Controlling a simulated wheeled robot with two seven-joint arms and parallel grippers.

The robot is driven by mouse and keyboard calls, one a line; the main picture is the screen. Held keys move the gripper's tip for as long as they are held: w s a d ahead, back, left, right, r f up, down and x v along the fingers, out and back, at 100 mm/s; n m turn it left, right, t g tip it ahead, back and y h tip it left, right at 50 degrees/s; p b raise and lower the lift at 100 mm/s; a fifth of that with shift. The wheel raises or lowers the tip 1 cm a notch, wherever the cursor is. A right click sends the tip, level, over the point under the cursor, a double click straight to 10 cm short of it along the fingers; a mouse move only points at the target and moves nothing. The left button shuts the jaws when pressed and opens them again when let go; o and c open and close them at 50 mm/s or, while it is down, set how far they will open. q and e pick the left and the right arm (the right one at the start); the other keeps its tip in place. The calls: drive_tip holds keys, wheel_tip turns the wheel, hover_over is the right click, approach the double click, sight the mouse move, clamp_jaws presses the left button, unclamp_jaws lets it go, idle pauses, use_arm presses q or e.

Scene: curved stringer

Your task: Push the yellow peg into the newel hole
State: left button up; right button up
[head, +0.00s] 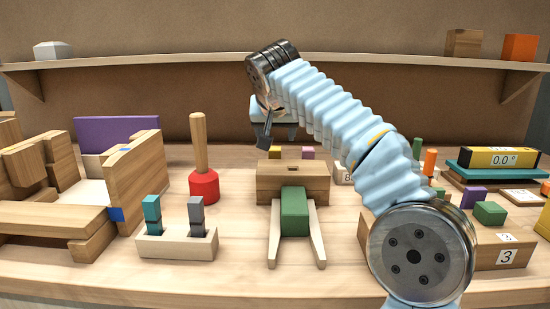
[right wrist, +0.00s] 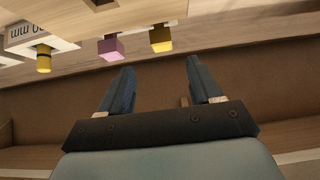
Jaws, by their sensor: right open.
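A small yellow square-ended peg (head: 275,152) shows behind the wooden block at the centre of the bench; what looks like the same peg is at the top of the right wrist view (right wrist: 161,38). A yellow round peg (right wrist: 43,58) also shows there beside a labelled white block; I cannot tell which is the task's peg. My right gripper (head: 278,138) is above and behind the wooden block, open and empty; its fingers show apart in the right wrist view (right wrist: 160,68). The wooden block (head: 262,184) has a small dark opening on top; I cannot tell whether this is the newel hole. My left gripper is out of view.
A pink-purple peg (head: 308,153) stands beside the yellow one. A red-based mallet (head: 203,187) and a holder (head: 176,245) with teal and grey pegs stand left. A wooden assembly (head: 138,180) fills the far left. A block marked 3 (head: 490,258) is right. A shelf (head: 150,62) runs behind.

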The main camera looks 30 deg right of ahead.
sight(275, 148)
drive_tip(key=x, duration=0.4)
drive_tip(key=shift+w+d+f, duration=0.1)
drive_tip(key=shift+w+f, duration=0.05)
drive_tip(key=shift+f, duration=0.05)
drive_tip(key=shift+x, duration=2.75)
drive_tip(key=shift+w, duration=0.1)
drive_tip(key=c, duration=1)
drive_tip(key=shift+c, duration=0.2)
drive_tip(key=shift+r, duration=0.15)
